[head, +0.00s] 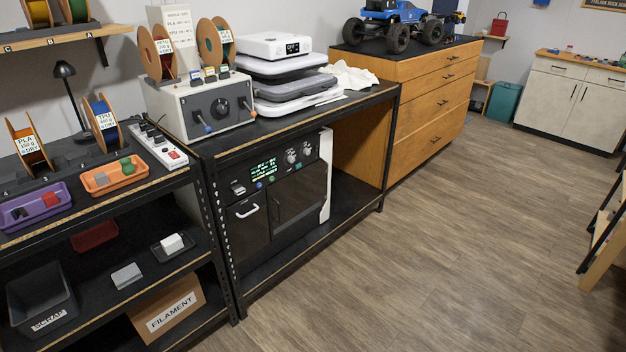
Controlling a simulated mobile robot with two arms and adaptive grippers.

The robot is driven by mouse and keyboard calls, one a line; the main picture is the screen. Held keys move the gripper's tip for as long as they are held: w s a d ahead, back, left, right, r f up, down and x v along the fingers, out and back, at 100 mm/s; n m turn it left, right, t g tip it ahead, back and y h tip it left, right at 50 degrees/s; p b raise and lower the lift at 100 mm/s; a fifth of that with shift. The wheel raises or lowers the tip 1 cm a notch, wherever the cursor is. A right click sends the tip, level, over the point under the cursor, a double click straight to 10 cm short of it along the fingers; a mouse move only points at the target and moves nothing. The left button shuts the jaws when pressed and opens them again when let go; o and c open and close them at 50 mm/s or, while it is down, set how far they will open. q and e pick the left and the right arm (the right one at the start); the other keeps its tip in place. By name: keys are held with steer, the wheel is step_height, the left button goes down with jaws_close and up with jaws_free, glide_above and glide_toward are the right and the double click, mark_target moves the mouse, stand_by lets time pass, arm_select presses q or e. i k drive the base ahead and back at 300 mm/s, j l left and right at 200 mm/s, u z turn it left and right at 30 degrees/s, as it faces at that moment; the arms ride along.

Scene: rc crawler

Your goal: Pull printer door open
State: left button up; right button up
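The printer (265,168) is a black machine on the lower shelf of the black-framed bench. Its front has a lit green display and two round knobs at the top. Below them is a dark front door panel (297,198), which looks shut. A white bar handle (247,210) is on the dark panel to its left. A white vertical strip (326,175) runs along the printer's right edge; I cannot tell whether it is part of the door. Neither of my grippers is in view.
The wooden floor (400,270) in front of the printer is clear. A shelf rack with trays and a filament box (172,308) stands to the left. A wooden drawer cabinet (425,95) stands to the right. A wooden piece with black bars (605,250) is at the right edge.

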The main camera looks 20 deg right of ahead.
mark_target(299, 193)
steer(key=i+l+z, duration=0.2)
steer(key=i+z, duration=0.7)
steer(key=i+l, duration=0.05)
